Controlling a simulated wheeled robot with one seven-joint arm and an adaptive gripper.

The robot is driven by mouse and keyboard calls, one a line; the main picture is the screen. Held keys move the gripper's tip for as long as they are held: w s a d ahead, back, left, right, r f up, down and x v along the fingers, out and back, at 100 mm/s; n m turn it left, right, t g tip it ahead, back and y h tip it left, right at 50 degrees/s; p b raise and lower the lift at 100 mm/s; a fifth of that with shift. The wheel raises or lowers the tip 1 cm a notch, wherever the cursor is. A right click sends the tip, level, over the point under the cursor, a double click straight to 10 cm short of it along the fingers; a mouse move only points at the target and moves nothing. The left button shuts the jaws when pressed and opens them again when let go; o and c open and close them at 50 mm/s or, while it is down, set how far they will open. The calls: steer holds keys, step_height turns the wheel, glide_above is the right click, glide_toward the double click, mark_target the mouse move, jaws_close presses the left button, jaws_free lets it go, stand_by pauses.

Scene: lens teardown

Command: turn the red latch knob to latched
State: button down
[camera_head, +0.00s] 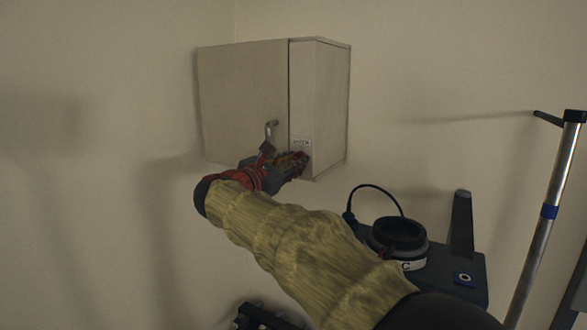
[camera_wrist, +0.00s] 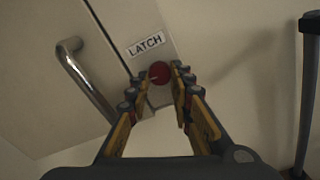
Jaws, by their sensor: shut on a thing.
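The red latch knob (camera_wrist: 160,74) is round and sits just below a white label reading LATCH (camera_wrist: 146,44) in the wrist view. A pale mark shows on the knob's face. My gripper (camera_wrist: 159,80) has its fingertips on either side of the knob and is shut on it. In the head view my gripper (camera_head: 297,162) is at the lower front of the beige cabinet (camera_head: 243,95), on the narrow strip right of the door seam, under the label (camera_head: 300,142). The knob is mostly hidden by the fingers there. The cabinet door looks closed.
A metal door handle (camera_head: 271,130) stands out just left of my gripper. Below right is a dark unit with a round black ring (camera_head: 396,233) and a cable. A metal pole (camera_head: 545,220) stands at the far right. The wall beside the cabinet is bare.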

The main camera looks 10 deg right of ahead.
steer(key=shift+w+a+r+m+b, duration=0.1)
steer(key=shift+m+b, duration=3.75)
steer(key=shift+m, duration=0.2)
steer(key=shift+r+m+b, duration=0.1)
steer(key=shift+m+b, duration=3.7)
steer(key=shift+m, duration=0.25)
steer(key=c, duration=1.6)
jaws_free()
steer(key=v, duration=1.2)
steer(key=shift+w, duration=0.1)
